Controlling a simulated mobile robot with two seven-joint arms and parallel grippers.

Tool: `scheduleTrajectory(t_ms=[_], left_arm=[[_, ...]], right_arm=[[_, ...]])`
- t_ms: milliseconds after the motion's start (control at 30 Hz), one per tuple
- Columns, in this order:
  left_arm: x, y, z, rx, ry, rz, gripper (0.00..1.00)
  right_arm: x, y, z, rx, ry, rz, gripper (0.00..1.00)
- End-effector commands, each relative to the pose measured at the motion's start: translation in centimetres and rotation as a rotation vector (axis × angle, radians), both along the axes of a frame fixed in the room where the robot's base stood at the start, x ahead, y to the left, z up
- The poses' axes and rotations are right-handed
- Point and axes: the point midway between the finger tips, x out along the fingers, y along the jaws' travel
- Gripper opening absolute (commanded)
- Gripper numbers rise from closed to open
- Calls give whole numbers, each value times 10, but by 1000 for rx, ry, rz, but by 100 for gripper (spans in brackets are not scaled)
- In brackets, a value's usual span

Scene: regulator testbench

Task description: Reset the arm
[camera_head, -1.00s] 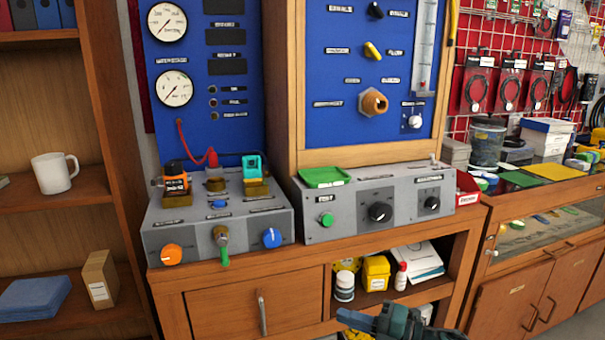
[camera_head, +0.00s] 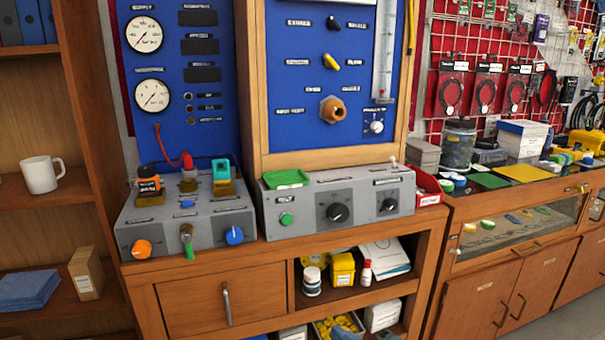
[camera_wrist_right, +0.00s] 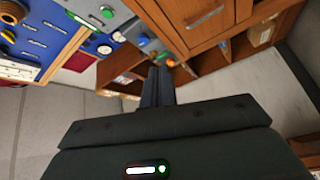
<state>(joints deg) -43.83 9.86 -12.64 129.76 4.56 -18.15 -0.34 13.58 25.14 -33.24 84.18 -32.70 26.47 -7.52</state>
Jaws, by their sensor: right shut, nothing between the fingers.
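In the right wrist view the two dark fingers (camera_wrist_right: 160,73) are together and empty. The gripper is apart from the bench and touches nothing that I can see. Most of my right arm is out of the head view. My left gripper is not in view.
The wooden bench (camera_head: 258,250) carries two grey control boxes, the left one (camera_head: 205,215) and the right one (camera_head: 360,205), under blue gauge panels. A bookcase (camera_head: 85,150) stands left, a glass-front cabinet (camera_head: 500,240) right. The lower shelf holds small containers.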

Motion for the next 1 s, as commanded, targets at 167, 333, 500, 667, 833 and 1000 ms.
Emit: scheduleTrajectory(t_ms=[167,333,500,667,833,1000], left_arm=[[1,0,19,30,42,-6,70],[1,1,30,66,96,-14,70],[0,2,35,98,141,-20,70],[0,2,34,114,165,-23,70],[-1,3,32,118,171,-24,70],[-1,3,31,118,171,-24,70]], right_arm=[[-39,-6,9,226,281,-197,0],[-99,-29,3,458,660,-445,0],[-167,-51,-7,614,996,-654,0],[-208,-61,-12,684,1176,-759,0],[-220,-64,-15,701,1227,-787,0],[-220,-64,-16,699,1224,-786,0]])
